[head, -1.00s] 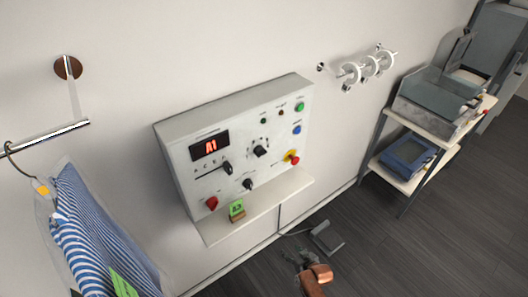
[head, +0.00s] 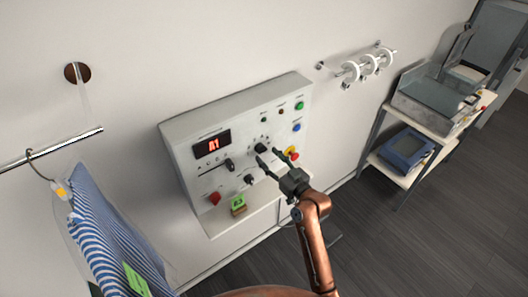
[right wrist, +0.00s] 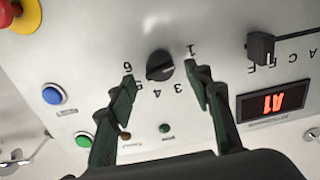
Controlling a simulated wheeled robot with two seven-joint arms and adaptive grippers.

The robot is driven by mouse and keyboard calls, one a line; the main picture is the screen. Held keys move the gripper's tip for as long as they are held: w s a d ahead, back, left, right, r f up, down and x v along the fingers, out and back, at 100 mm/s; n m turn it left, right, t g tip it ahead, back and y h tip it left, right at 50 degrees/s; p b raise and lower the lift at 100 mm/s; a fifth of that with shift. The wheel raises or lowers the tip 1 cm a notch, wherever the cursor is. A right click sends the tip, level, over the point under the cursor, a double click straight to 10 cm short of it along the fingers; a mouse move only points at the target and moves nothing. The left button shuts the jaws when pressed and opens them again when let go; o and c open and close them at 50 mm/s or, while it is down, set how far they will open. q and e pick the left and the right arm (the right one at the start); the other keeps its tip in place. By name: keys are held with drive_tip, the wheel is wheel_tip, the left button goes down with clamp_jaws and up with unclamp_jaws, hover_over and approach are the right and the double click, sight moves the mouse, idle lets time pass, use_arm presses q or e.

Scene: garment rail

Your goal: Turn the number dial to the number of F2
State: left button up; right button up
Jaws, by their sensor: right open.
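The number dial (head: 261,148) is a black knob on the grey control panel (head: 180,133). In the right wrist view the dial (right wrist: 160,66) has printed numbers around it; 1, 3, 4, 5 and 6 show, and 2 seems hidden by a finger. The red display (head: 212,145) reads A1, and it also shows in the right wrist view (right wrist: 274,102). My right gripper (head: 267,156) is open in front of the dial. In the right wrist view its fingertips (right wrist: 160,73) are apart on either side of the dial, with no clear contact. My left gripper is out of view.
A letter slider (right wrist: 261,48) sits beside the dial. A red-and-yellow stop button (head: 292,153) is close to my right gripper. A striped garment (head: 105,235) hangs at left; a shelf cart (head: 383,160) stands at right.

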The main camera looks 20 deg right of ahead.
sight(261, 149)
drive_tip(key=shift+x, duration=1.6)
drive_tip(key=c, duration=1.1)
